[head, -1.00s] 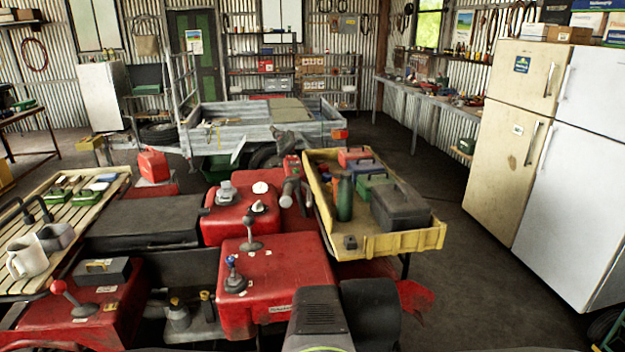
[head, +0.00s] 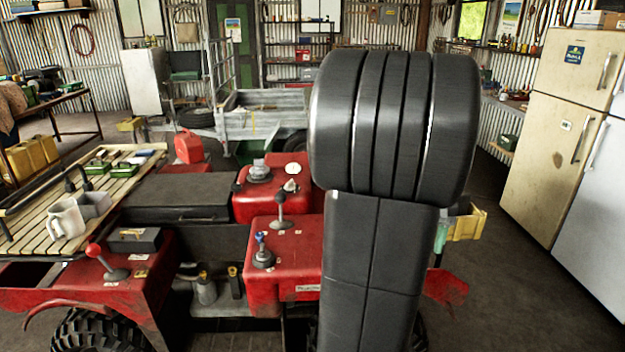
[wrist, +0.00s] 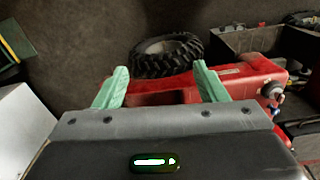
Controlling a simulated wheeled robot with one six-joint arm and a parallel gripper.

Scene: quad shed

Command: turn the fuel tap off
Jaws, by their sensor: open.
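The red quad (head: 285,240) stands in front of me in the head view. I cannot tell which of these is the fuel tap. My gripper (wrist: 160,68) is open and empty, with its green fingers spread above red bodywork (wrist: 160,96) in the wrist view. In the head view my arm hides most of it and the quad's right side.
A red-knobbed lever (head: 97,252) stands on the left red panel. A slatted rack (head: 30,220) holds a white jug (head: 66,219). A yellow tray (head: 467,224) shows behind my arm. Fridges (head: 555,140) stand at right. A tyre (wrist: 168,55) lies beyond my fingers. Floor before the fridges is clear.

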